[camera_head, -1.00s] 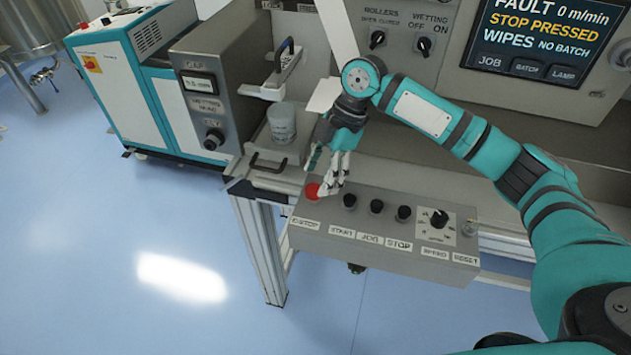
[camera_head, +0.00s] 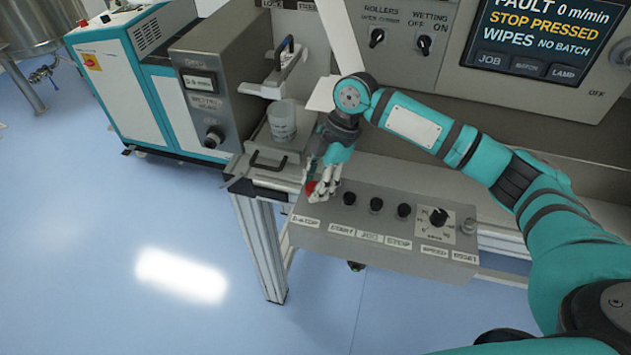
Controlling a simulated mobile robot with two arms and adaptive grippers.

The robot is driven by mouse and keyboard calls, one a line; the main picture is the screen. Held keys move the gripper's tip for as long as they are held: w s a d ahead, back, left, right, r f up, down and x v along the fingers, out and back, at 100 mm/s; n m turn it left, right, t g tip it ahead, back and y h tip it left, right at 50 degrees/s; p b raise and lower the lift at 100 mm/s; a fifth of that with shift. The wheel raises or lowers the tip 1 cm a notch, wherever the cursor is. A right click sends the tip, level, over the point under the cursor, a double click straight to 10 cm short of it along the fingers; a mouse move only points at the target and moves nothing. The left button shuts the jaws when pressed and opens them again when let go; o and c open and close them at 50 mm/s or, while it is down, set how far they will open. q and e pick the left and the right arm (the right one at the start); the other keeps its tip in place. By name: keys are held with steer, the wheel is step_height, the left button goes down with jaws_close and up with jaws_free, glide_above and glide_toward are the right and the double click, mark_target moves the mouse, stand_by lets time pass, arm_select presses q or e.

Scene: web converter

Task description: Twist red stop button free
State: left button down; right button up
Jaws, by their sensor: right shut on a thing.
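The red stop button (camera_head: 310,188) sits at the left end of the grey control box (camera_head: 375,244), above a label that reads like E-STOP. My right gripper (camera_head: 317,190) reaches down from above and is shut on the red button, with its fingers around it. The fingers hide part of the button. The display (camera_head: 545,30) at the top right reads FAULT, 0 m/min, STOP PRESSED. My left gripper is not in view.
Black buttons (camera_head: 376,205) and a speed dial (camera_head: 438,217) sit on the box right of the red button. A grey cup (camera_head: 282,120) stands behind on a small tray. A teal cabinet (camera_head: 125,85) is at the left. The blue floor in front is clear.

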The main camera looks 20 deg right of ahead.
steer(key=shift+r+m+p, duration=0.2)
steer(key=shift+m+p, duration=0.1)
steer(key=shift+p, duration=0.35)
steer(key=m+t+p, duration=0.1)
steer(key=m+p, duration=0.3)
steer(key=p, duration=0.2)
steer(key=shift+s+r+t, duration=0.1)
steer(key=shift+t, duration=0.3)
steer(key=shift+s+m+t+p, duration=0.1)
steer(key=shift+m+t+p, duration=0.2)
steer(key=shift+m+p, duration=0.7)
steer(key=shift+f+m+p, duration=0.3)
steer(key=shift+p, duration=0.3)
steer(key=o, duration=1.1)
steer(key=shift+r, duration=0.1)
steer(key=v, duration=1.1)
steer(key=shift+s+r, duration=0.15)
steer(key=shift+r, duration=0.25)
